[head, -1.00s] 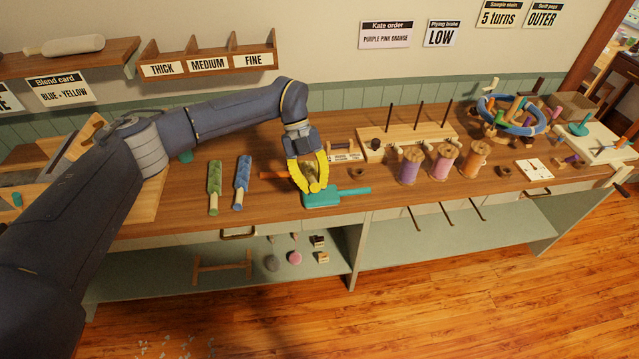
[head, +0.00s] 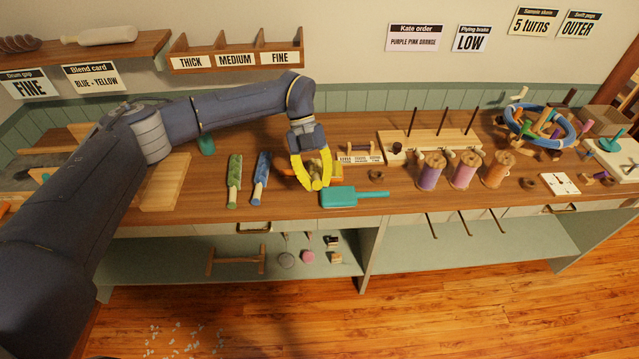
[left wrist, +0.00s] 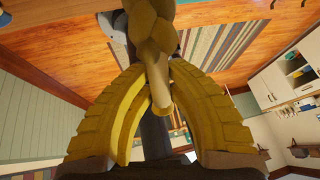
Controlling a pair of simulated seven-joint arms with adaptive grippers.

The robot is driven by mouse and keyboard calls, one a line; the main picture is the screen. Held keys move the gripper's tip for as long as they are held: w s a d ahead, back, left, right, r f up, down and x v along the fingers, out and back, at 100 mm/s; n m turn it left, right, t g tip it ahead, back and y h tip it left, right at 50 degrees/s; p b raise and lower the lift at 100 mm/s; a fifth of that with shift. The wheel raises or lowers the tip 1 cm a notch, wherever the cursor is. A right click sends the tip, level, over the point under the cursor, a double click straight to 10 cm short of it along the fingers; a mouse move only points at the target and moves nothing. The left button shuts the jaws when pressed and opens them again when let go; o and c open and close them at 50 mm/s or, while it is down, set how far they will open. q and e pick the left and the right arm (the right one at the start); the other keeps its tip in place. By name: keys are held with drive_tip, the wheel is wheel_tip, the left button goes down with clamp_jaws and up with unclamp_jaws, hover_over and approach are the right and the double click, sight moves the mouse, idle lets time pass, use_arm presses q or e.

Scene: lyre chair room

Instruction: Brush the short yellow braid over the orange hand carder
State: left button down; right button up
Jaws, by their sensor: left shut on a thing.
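My left gripper (head: 313,186), with yellow fingers, is shut on the short yellow braid (left wrist: 152,30). In the left wrist view the braid's plaited part extends away from the fingers, and its plain end (left wrist: 158,82) is between them. In the head view the braid is hard to tell from the yellow fingers. The orange hand carder (head: 286,170) lies on the bench, partly hidden behind the fingers. I cannot tell whether the braid touches it. My right gripper is not in view.
A teal hand carder (head: 338,197) lies just right of the fingertips, near the bench's front edge. A green braid (head: 234,182) and a blue braid (head: 260,180) lie to the left. Purple (head: 429,174), pink (head: 464,173) and orange (head: 495,172) spools stand to the right.

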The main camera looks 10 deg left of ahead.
use_arm(q)
drive_tip(key=shift+r, duration=2.4)
drive_tip(key=shift+r, duration=0.15)
